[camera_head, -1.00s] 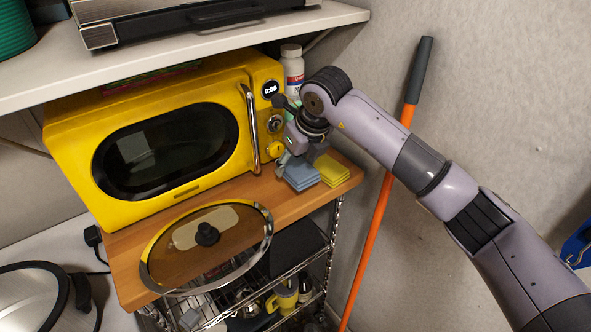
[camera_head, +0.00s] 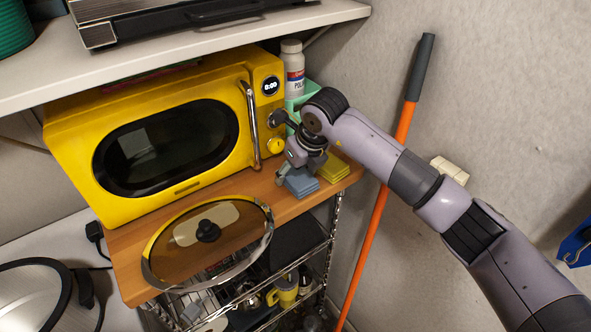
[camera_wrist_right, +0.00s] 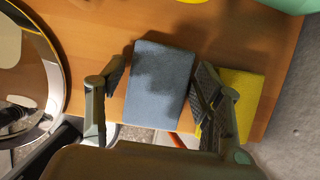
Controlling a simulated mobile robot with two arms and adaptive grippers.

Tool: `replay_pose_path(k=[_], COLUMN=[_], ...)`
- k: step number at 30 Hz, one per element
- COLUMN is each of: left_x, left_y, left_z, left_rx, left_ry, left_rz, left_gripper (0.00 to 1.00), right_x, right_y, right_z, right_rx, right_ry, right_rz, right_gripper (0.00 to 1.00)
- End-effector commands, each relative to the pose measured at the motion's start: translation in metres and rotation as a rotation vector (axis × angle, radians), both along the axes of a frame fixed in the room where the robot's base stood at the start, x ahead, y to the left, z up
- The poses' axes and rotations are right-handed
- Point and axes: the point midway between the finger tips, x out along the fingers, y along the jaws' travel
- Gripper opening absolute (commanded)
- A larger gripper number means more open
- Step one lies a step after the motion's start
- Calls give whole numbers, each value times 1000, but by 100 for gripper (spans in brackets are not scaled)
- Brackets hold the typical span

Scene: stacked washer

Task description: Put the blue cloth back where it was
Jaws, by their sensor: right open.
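The blue cloth (camera_head: 300,183) lies folded on the wooden shelf, in front of the yellow microwave's right end. In the right wrist view the blue cloth (camera_wrist_right: 160,85) lies flat between the two fingers. My right gripper (camera_head: 292,176) is above and partly over it in the head view. In the wrist view my right gripper (camera_wrist_right: 158,85) is open, one finger left of the cloth and the other at its right edge. Whether a finger touches it, I cannot tell. A folded yellow cloth (camera_head: 332,170) lies just right of the blue one. My left gripper is out of view.
The yellow microwave (camera_head: 75,125) stands behind. A glass lid (camera_head: 210,240) lies on the wooden shelf (camera_head: 125,240) to the left. A white bottle (camera_head: 293,65) and green container (camera_head: 308,95) stand behind my gripper. An orange-handled pole (camera_head: 385,200) leans at the right.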

Motion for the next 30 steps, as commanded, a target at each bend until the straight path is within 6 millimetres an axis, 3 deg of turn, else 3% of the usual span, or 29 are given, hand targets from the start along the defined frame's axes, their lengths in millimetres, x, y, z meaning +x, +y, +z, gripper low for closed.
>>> replay_pose_path(k=[7,21,30], left_x=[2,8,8], left_y=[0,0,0], left_z=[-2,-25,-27], left_rx=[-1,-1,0], left_ry=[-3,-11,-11], left_rz=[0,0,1], left_gripper=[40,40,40], right_x=[-2,-30,-37], right_y=[-2,-23,-27], right_z=[10,95,113], right_rx=[0,0,0], right_ry=[-4,-5,0], right_rz=[0,0,-1], right_gripper=[61,61,61])
